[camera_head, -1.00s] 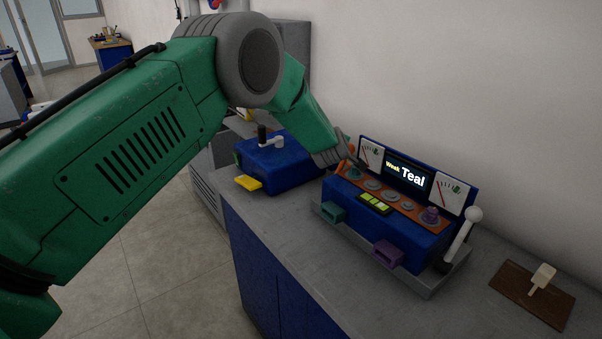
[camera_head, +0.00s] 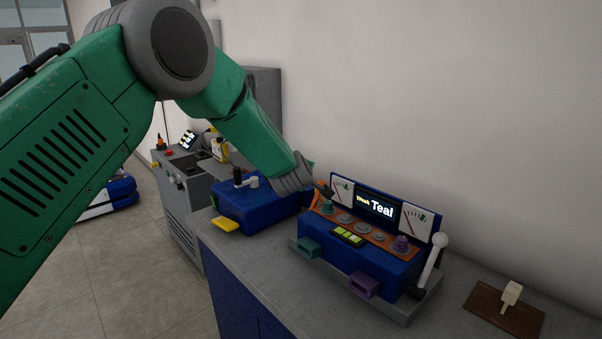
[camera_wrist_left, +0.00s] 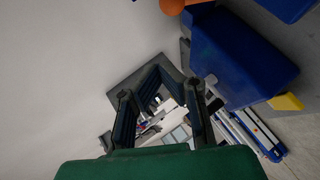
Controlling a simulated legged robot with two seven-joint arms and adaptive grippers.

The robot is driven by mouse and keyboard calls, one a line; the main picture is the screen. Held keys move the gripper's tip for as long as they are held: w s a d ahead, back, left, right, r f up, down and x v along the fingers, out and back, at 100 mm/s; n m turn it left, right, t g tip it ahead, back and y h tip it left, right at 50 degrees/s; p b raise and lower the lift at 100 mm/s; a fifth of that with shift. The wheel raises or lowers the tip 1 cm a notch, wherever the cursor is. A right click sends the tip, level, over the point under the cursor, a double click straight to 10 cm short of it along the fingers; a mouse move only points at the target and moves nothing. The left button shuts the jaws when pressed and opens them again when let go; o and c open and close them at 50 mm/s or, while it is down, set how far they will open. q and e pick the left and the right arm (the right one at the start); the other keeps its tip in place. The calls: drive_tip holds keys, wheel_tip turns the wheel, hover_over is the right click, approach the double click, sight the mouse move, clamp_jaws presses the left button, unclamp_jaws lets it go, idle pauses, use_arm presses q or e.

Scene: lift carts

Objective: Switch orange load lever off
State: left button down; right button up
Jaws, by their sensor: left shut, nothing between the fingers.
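The blue console (camera_head: 350,258) stands on the bench, with a screen reading "Weak Teal" (camera_head: 376,207) between two dials. An orange part (camera_head: 318,196), possibly the orange lever, shows at its left end, partly hidden by my gripper. My left gripper (camera_head: 325,190) is shut and empty, close to this orange part. I cannot tell whether they touch. In the left wrist view my gripper fingers (camera_wrist_left: 160,85) show, and a rounded orange thing (camera_wrist_left: 172,6) is at the top edge, apart from them. My right gripper is not in view.
A white-knobbed lever (camera_head: 437,243) stands at the console's right end. A blue box (camera_head: 245,210) with a crank and a yellow tab sits to its left. A brown plate (camera_head: 480,302) with a pale switch lies at the right. The wall is close behind.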

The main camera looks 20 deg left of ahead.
use_arm(q)
drive_tip(key=v, duration=0.3)
drive_tip(key=shift+s+r, duration=0.2)
drive_tip(key=shift+r, duration=0.3)
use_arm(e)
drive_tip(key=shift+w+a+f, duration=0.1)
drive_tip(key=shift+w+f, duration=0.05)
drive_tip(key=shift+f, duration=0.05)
use_arm(q)
drive_tip(key=shift+s, duration=0.1)
